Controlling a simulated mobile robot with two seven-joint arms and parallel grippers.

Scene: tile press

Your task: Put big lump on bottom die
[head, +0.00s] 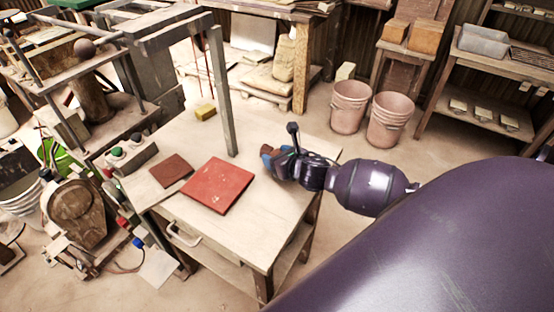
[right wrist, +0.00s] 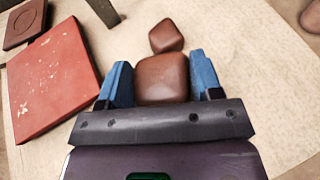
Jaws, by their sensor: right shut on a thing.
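My right gripper (head: 268,158), with blue fingers, is over the pale table. In the right wrist view its fingers (right wrist: 160,80) are closed on the sides of the big brown lump (right wrist: 162,80). A smaller brown lump (right wrist: 167,36) sits just beyond it; I cannot tell whether they touch. A red square slab (head: 217,185) lies flat left of the gripper, and also shows in the right wrist view (right wrist: 50,82). A smaller dark red-brown plate (head: 171,170) lies beyond it, with a rounded recess visible (right wrist: 25,22). I cannot tell which is the bottom die. My left gripper is not in view.
A button box (head: 132,150) sits at the table's left edge. Two pink buckets (head: 350,105) (head: 390,120) stand on the floor behind. The table's front is clear.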

